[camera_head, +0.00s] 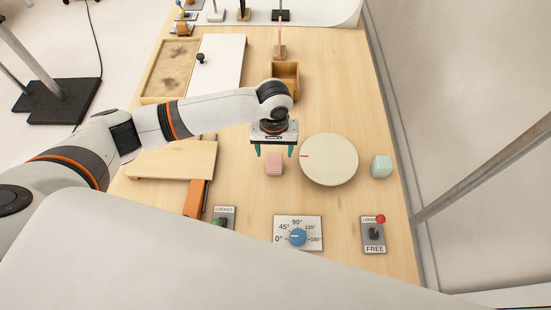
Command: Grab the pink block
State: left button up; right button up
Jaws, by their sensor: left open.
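The pink block (274,163) stands on the wooden table just left of a round cream disc. My left gripper (274,152) comes in from the left and points down over the block. Its two teal fingers are spread, one on each side of the block's top as seen from the head. The block's far top edge lies close to the fingertips; I cannot tell whether the fingers touch it or how high they are. My right gripper is not in view.
The cream disc (329,160) with a red mark lies close right of the block. A dial panel (298,233) and a lever plate (374,235) are in front. A wooden box (286,77) stands behind the gripper.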

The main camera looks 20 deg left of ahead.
aim_at(275, 159)
pick_arm(q)
jog(key=shift+f, duration=1.25)
notch_tip(275, 159, down, 4)
jog(key=shift+f+p, duration=0.2)
jog(key=shift+p, duration=0.5)
jog(key=shift+f, duration=0.25)
jog(key=c, duration=1.2)
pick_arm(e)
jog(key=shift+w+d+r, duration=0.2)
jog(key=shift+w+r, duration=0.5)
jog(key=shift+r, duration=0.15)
